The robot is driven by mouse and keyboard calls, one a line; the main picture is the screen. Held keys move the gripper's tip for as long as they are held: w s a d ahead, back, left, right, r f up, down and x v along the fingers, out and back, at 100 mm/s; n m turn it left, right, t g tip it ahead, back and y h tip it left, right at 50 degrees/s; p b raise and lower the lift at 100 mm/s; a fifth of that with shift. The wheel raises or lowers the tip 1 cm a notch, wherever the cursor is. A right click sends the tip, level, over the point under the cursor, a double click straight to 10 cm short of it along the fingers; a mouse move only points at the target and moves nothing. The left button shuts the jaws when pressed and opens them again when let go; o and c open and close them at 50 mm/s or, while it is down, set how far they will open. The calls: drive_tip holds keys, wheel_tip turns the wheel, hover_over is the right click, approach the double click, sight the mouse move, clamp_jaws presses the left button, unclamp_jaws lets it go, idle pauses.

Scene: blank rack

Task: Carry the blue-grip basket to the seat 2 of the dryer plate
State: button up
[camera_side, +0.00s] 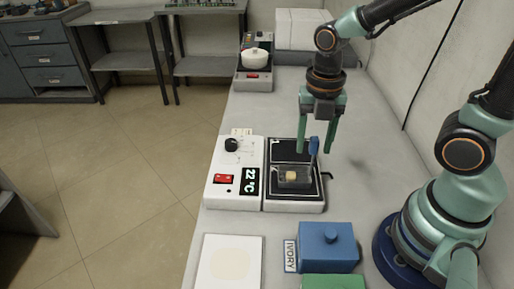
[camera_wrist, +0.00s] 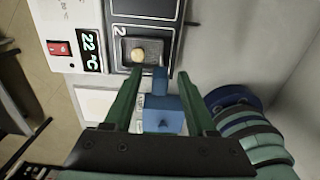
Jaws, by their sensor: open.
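The basket (camera_side: 291,179) is a small clear-grey tray with a pale tan piece in it and an upright blue grip (camera_side: 314,147). It sits level on the near half of the black dryer plate (camera_side: 308,205). In the wrist view the basket (camera_wrist: 146,58) lies on the panel marked "2", and its blue grip (camera_wrist: 160,81) shows between my fingers. My gripper (camera_side: 315,151) is open, its green fingers pointing down on either side of the grip's top. I see no clear contact. The far half of the plate is empty.
A white control box (camera_side: 222,190) with a red switch and a "22 °C" display adjoins the plate on the left. A blue lidded box (camera_side: 327,245) with an IVORY label and a white pad (camera_side: 230,265) stand nearer. Bench right of the plate is clear.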

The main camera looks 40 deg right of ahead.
drive_tip(key=d+r+m+t, duration=0.1)
drive_tip(key=r+m+t, duration=0.1)
drive_tip(key=m, duration=0.7)
drive_tip(key=w+d+r+m+t, duration=0.1)
drive_tip(key=r+m, duration=0.4)
drive_tip(key=m, duration=0.4)
drive_tip(key=d+r+m+t, duration=0.1)
drive_tip(key=r+m, duration=0.3)
drive_tip(key=m, duration=0.5)
drive_tip(key=shift+w+d+t, duration=0.25)
drive_tip(key=shift+d+t, duration=0.1)
drive_tip(key=shift+t, duration=0.45)
